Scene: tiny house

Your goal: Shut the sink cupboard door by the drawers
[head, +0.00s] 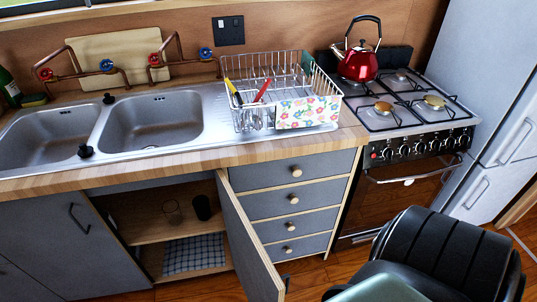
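The sink cupboard door (247,243) by the drawers is grey with a pale wood edge. It stands wide open, swung out toward me from the side next to the drawers. A dark handle (286,284) shows near its free edge at the bottom of the view. The open cupboard (150,205) shows a wooden shelf with a clear glass (172,211) and a dark cup (202,207). A blue checked cloth (194,254) lies below. The door's lower part is cut off by the picture edge. Neither gripper is in view.
Several grey drawers (290,203) with round knobs are shut, right of the door. The left cupboard door (73,245) is shut. The stove (407,110) stands further right. A black ribbed shape (440,255) and a pale green surface fill the lower right; I cannot tell what they belong to.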

